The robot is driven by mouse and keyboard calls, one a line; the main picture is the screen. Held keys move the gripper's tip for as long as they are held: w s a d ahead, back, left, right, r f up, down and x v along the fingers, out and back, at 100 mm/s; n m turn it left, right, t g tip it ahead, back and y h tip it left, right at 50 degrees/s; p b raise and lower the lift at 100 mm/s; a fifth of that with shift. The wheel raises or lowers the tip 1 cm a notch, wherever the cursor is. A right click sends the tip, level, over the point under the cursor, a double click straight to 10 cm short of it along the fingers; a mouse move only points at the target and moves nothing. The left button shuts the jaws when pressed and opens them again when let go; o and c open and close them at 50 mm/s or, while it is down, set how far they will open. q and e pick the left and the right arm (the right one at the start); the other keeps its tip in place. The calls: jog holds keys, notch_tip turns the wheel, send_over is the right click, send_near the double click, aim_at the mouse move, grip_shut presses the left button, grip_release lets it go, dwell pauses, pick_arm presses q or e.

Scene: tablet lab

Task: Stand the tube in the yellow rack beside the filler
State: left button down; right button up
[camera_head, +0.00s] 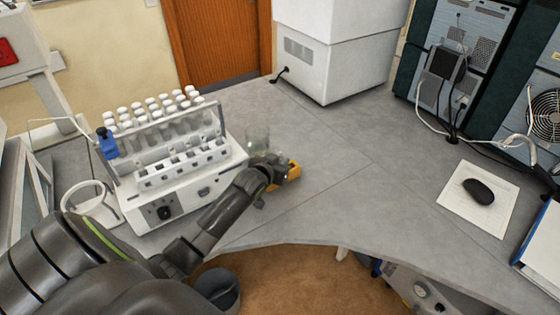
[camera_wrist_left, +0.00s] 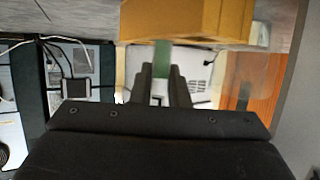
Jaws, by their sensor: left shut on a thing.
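The yellow rack (camera_head: 292,171) stands on the grey bench to the right of the white filler (camera_head: 178,200), partly hidden by my left gripper. My left gripper (camera_head: 272,172) is right at the rack's left side. In the left wrist view its fingers (camera_wrist_left: 161,82) are shut on a narrow green tube (camera_wrist_left: 162,58). The tube's far end meets the edge of the yellow rack (camera_wrist_left: 190,20), which fills the top of that view; I cannot tell whether it is inside a hole. The tube is not clear in the head view. My right gripper is not in view.
The filler carries several white-capped tubes (camera_head: 165,106). A clear glass vessel (camera_head: 257,138) stands just behind my left gripper. A white machine (camera_head: 340,50) stands at the back. A mouse (camera_head: 478,191) lies on a white pad at right. The bench's middle is clear.

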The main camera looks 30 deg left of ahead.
pick_arm(q)
jog(key=shift+f, duration=0.5)
jog(key=c, duration=1.3)
grip_release()
jog(key=b+v, duration=0.2)
jog(key=v, duration=1.5)
jog(key=shift+s+r, duration=0.1)
jog(key=shift+s, duration=0.1)
